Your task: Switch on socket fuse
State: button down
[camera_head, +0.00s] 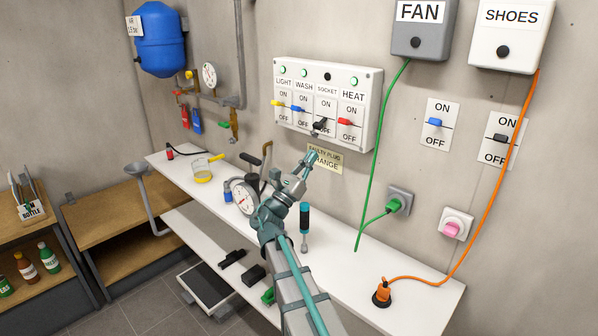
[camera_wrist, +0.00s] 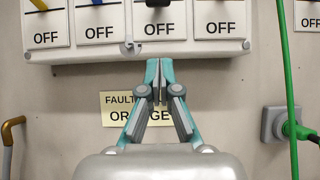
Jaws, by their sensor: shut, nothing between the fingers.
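The white fuse box (camera_head: 366,90) on the wall has LIGHT, WASH, SOCKET and HEAT columns. The black SOCKET lever (camera_head: 320,124) tilts down toward OFF, and its lamp (camera_head: 327,76) is dark. The yellow (camera_head: 278,103), blue (camera_head: 296,108) and red (camera_head: 345,121) levers sit under green lamps. My gripper (camera_head: 312,154) is shut and empty just below the box. In the wrist view its fingertips (camera_wrist: 159,64) are at the box's lower edge, under the SOCKET column. The lower end of the black lever (camera_wrist: 157,3) shows at the top edge there.
A green cable (camera_head: 376,140) hangs right of the box to a wall socket (camera_head: 399,199). The white bench (camera_head: 345,270) below holds a gauge (camera_head: 244,198) and a screwdriver (camera_head: 304,223).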

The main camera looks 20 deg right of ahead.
aim_at(326, 121)
jog(key=x, duration=0.4)
jog(key=shift+a+r+p, duration=0.1)
jog(key=shift+p, duration=0.3)
jog(key=r, duration=0.1)
jog(key=r+p, duration=0.1)
jog(key=r, duration=0.1)
jog(key=shift+s+a, duration=0.25)
jog(key=shift+a, duration=0.1)
jog(key=shift+a+r+p, duration=0.15)
jog(key=shift+r+p, duration=0.15)
jog(key=shift+r, duration=0.05)
jog(key=shift+s+r+p, duration=0.1)
jog(key=shift+r+p, duration=0.1)
jog(key=shift+p, duration=0.15)
